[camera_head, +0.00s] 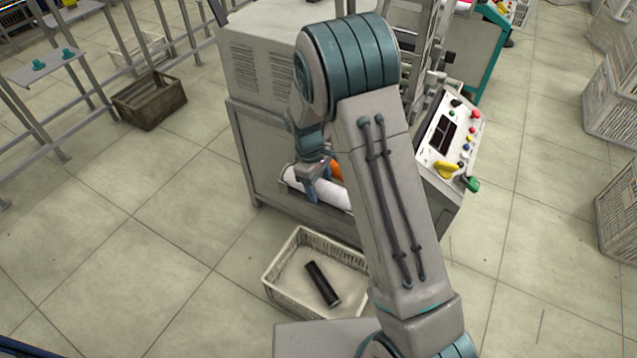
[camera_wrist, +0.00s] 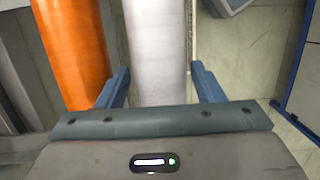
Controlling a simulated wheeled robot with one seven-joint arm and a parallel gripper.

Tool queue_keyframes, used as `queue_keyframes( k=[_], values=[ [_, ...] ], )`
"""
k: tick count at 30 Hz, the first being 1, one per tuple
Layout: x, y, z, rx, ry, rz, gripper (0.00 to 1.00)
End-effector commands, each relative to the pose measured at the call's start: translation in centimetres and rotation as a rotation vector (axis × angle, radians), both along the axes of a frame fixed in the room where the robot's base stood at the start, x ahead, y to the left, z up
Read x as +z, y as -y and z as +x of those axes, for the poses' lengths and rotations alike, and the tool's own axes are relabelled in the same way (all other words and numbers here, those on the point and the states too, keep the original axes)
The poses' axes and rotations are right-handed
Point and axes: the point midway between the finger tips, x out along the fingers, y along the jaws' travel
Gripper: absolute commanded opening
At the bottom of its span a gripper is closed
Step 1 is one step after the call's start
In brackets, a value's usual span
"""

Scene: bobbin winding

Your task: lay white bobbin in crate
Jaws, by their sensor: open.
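The white bobbin (camera_head: 328,193) lies on the machine's low front shelf, partly hidden behind my gripper in the head view. My gripper (camera_head: 309,186) is open at the white bobbin. In the wrist view the white bobbin (camera_wrist: 157,45) runs between the two blue fingers (camera_wrist: 160,75), one on each side, with gaps visible. An orange bobbin (camera_head: 336,170) lies beside it; in the wrist view the orange bobbin (camera_wrist: 75,50) is to the left, close to the left finger. The pale crate (camera_head: 281,254) stands on the floor below, with a black bobbin (camera_head: 322,284) inside.
The grey machine (camera_head: 262,70) stands behind, with a control panel (camera_head: 447,137) to the right. A brown crate (camera_head: 148,102) is on the floor at left, near metal racks. More pale crates (camera_head: 615,100) stand at the right edge. The floor left of the crate is clear.

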Motion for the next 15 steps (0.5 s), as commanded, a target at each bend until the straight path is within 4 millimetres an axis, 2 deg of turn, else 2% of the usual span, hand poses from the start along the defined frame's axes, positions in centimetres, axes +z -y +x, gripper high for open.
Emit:
queue_keyframes(
  k=[6, 10, 11, 15],
  values=[
    [-0.02, 0.05, 0.01, -0.001, 0.000, -0.001, 0.62],
    [-0.01, 0.03, 0.00, 0.000, 0.000, 0.000, 0.26],
    [-0.01, 0.03, 0.00, 0.000, 0.000, 0.000, 0.23],
    [0.13, 0.02, 0.04, 0.000, 0.001, -0.001, 0.23]
  ],
)
